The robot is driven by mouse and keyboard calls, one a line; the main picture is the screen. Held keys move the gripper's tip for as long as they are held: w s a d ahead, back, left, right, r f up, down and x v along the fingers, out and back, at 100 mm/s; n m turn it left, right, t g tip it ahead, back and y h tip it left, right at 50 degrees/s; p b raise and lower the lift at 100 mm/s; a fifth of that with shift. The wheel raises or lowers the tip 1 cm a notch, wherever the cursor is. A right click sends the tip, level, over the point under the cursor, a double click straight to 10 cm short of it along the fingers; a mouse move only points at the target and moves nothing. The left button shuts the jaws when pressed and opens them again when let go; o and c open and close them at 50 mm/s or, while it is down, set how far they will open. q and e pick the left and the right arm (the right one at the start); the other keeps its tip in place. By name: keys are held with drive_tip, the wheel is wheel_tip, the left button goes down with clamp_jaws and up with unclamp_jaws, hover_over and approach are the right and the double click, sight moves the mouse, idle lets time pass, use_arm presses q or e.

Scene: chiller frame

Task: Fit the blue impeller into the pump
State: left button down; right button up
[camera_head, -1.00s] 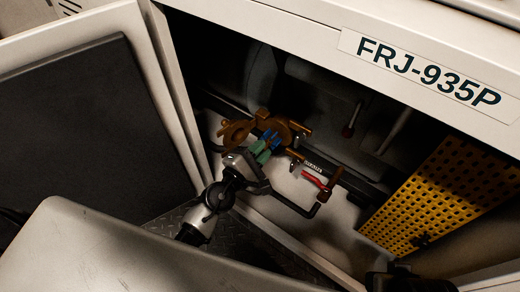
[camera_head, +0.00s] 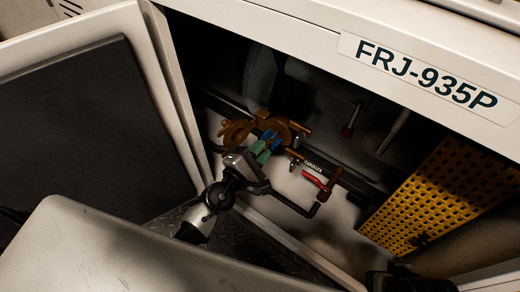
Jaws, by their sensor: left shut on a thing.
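The blue impeller (camera_head: 269,136) shows as a small blue piece at the tips of my left gripper (camera_head: 263,148). The gripper has green fingers and is shut on the impeller. The impeller is at the front of the brass-coloured pump (camera_head: 281,128) inside the open cabinet. The fingers and the impeller overlap the pump's opening in this view. I cannot tell how deep the impeller sits. My right gripper is not clearly seen; a dark part at the bottom right edge may belong to my right arm.
A yellow perforated panel (camera_head: 440,195) stands at the right. The open door (camera_head: 85,110) is at the left. The label beam (camera_head: 330,45) runs above the opening.

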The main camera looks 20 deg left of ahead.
sight(269, 142)
use_arm(q)
drive_tip(key=shift+x, duration=1.35)
drive_tip(key=shift+p+x, duration=0.3)
drive_tip(key=shift+x, duration=0.55)
drive_tip(key=c, duration=1)
unclamp_jaws()
drive_tip(key=shift+s+a, duration=0.1)
drive_tip(key=shift+s, duration=0.15)
drive_tip(key=v, duration=1)
drive_tip(key=shift+s, duration=0.15)
